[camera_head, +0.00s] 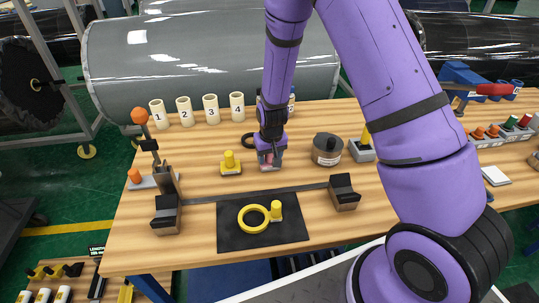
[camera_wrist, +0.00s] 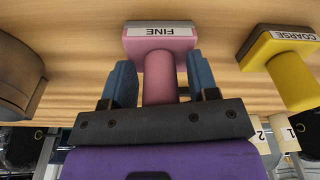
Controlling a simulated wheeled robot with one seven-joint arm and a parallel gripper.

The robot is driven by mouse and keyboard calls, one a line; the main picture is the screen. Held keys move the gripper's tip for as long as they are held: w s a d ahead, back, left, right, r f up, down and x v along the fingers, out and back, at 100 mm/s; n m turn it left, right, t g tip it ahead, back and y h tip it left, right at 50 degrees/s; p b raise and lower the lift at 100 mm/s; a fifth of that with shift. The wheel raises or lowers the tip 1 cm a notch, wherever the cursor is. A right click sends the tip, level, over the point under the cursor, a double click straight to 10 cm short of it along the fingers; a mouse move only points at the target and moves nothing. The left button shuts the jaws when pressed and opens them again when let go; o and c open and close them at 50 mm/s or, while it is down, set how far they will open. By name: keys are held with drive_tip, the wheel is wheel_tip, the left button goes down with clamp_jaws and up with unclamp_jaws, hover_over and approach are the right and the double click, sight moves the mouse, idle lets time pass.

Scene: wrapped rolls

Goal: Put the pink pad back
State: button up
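The pink pad (camera_wrist: 160,45), with a white label reading FINE, stands handle toward my wrist in the wrist view. Its handle is between the two blue fingers of my gripper (camera_wrist: 160,85). Thin gaps show on both sides of the handle, so the fingers look open around it. In the head view only a little of the pink pad (camera_head: 267,159) shows under my gripper (camera_head: 270,164), low over the table. It seems to rest on the wood, but its underside is hidden.
A yellow pad (camera_head: 231,168) labelled COARSE stands left of my gripper. A round grey container (camera_head: 327,151) is to the right, with a dark ring (camera_head: 248,141) behind. In front is a black mat (camera_head: 230,240) with a yellow ring tool (camera_head: 254,219). Numbered cups (camera_head: 211,110) line the back.

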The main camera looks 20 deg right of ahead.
drive_tip(key=r, duration=0.4)
drive_tip(key=s+r, duration=0.1)
drive_tip(key=r, duration=0.7)
drive_tip(key=shift+s+r, duration=0.25)
drive_tip(key=shift+s, duration=0.05)
drive_tip(key=s+d+r+t, duration=0.15)
drive_tip(key=s+r, duration=0.35)
drive_tip(key=r, duration=0.5)
drive_tip(key=s+d+r, duration=0.2)
drive_tip(key=s+r, duration=0.4)
drive_tip(key=r, duration=0.3)
drive_tip(key=s+d+r+t, duration=0.1)
drive_tip(key=s+r, duration=0.3)
drive_tip(key=s, duration=0.5)
drive_tip(key=s+d+r+t, duration=0.1)
drive_tip(key=s+d+r, duration=0.1)
drive_tip(key=s+r, duration=0.3)
drive_tip(key=s, duration=0.3)
drive_tip(key=shift+s+d, duration=0.2)
drive_tip(key=shift+s, duration=0.15)
